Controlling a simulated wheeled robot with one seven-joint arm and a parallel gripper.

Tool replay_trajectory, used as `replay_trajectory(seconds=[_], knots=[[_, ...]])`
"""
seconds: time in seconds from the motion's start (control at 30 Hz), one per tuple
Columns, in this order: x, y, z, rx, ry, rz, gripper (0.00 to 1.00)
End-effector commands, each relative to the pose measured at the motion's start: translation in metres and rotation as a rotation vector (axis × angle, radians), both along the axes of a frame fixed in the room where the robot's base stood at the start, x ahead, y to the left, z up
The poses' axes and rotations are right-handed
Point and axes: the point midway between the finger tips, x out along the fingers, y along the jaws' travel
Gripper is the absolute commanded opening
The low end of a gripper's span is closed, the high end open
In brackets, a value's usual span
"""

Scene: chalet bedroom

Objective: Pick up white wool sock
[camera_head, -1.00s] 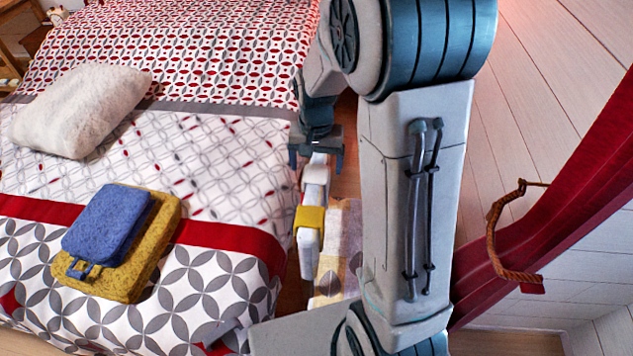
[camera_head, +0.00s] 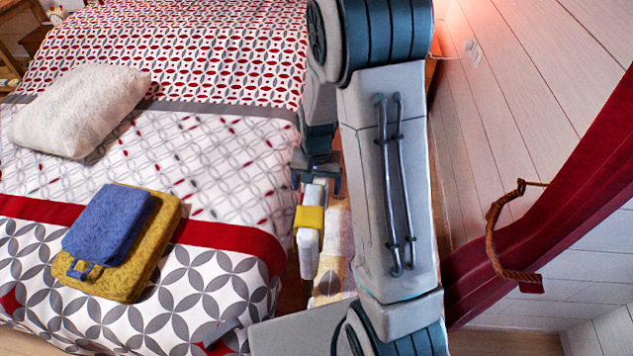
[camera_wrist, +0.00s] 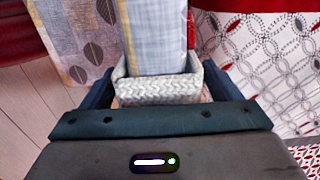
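A white, herringbone-textured knit piece (camera_wrist: 158,88), which looks like the white wool sock, lies at the near end of a narrow pale container (camera_wrist: 118,72) in the wrist view. In the head view, a whitish patch (camera_head: 316,191) just below my gripper (camera_head: 318,180) may be the same piece; it is too small to be sure. My gripper also shows in the wrist view (camera_wrist: 156,80). Its dark fingers are apart, one on each side of the knit piece, with nothing visibly gripped. Whether they touch the container cannot be told.
A grey plaid folded cloth (camera_wrist: 158,35) lies beyond the knit piece. A yellow band (camera_head: 309,218) crosses the narrow stack. The bed (camera_head: 215,165) is close on the left, with blue (camera_head: 105,222) and mustard (camera_head: 125,280) folded textiles. A red curtain (camera_head: 550,235) hangs right.

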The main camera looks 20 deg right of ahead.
Motion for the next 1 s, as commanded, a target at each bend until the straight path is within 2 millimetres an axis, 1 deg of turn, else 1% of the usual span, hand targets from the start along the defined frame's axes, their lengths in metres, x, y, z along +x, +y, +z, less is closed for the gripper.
replay_trajectory(seconds=[0.03, 0.07, 0.1, 0.17, 0.2, 0.47, 0.67, 0.87, 1.0], knots=[[0.000, 0.000, 0.000, 0.000, 0.000, 0.000, 0.72], [0.000, 0.000, 0.000, 0.000, 0.000, 0.000, 0.64], [0.000, 0.000, 0.000, 0.000, 0.000, 0.000, 0.53], [0.000, 0.000, 0.000, 0.000, 0.000, 0.000, 0.36], [0.000, 0.000, 0.000, 0.000, 0.000, 0.000, 0.35], [0.000, 0.000, 0.001, 0.000, -0.001, 0.000, 0.35], [0.001, 0.000, 0.010, 0.000, -0.002, 0.000, 0.35], [0.001, 0.000, 0.036, 0.000, -0.005, -0.001, 0.35], [0.001, 0.000, 0.061, 0.000, -0.004, -0.001, 0.35]])
